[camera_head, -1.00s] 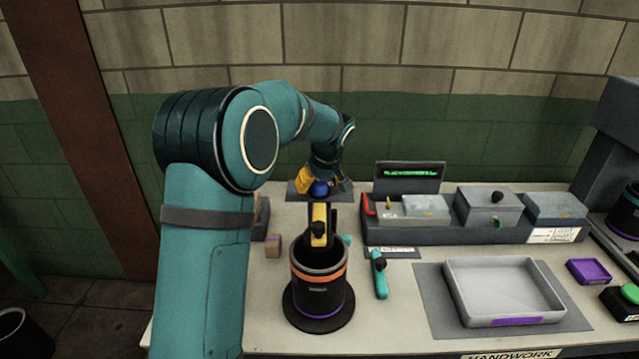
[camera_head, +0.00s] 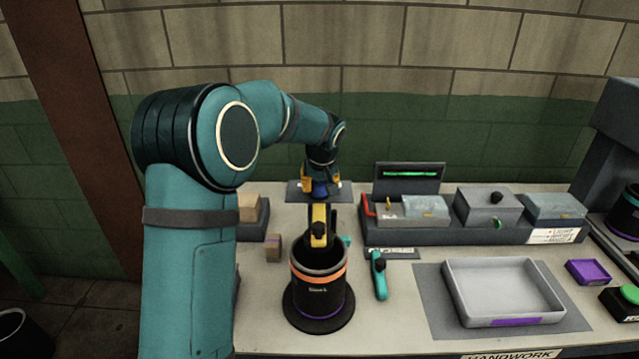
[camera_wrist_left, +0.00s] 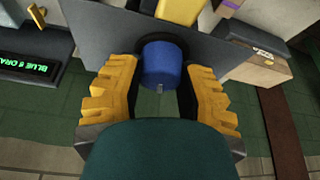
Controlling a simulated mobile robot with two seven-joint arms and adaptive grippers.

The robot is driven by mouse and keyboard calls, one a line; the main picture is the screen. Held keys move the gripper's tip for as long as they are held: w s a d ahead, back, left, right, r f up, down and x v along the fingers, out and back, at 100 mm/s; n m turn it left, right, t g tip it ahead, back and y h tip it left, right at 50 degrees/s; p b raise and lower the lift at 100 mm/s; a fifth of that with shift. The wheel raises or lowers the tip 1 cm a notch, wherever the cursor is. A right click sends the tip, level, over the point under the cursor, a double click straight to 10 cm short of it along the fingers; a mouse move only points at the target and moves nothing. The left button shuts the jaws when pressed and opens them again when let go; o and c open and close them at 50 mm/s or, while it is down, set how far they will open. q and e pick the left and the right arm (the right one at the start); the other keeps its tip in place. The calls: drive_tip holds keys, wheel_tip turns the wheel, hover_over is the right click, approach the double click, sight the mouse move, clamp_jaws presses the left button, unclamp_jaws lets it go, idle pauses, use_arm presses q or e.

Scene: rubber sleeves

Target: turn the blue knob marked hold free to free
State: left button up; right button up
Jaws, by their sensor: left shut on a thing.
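The blue knob (camera_head: 320,189) stands at the back of the bench on a dark grey plate (camera_head: 337,192). In the left wrist view the knob (camera_wrist_left: 161,66) sits between the yellow fingers, with a small light mark on its near side. My left gripper (camera_head: 320,187) is shut on the knob; it also shows in the left wrist view (camera_wrist_left: 160,95). The hold and free lettering is too small or hidden to read. My right gripper is in no view.
A black cup with an orange band (camera_head: 319,298) and a yellow-and-black piece (camera_head: 319,226) stand in front of the knob. A teal-handled tool (camera_head: 379,276) lies right of the cup. A grey tray (camera_head: 505,292) and a parts rack (camera_head: 470,235) stand to the right.

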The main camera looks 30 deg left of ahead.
use_arm(q)
drive_tip(key=m+h+p, duration=0.1)
drive_tip(key=m, duration=0.4)
drive_tip(key=shift+a+t+h+p, duration=0.1)
drive_tip(key=shift+t+h+p, duration=0.3)
drive_tip(key=shift+f+m+h+p, duration=0.1)
drive_tip(key=shift+m+h+p, duration=0.5)
drive_tip(key=shift+m, duration=1.5)
drive_tip(key=o, duration=1.2)
drive_tip(key=v, duration=1.2)
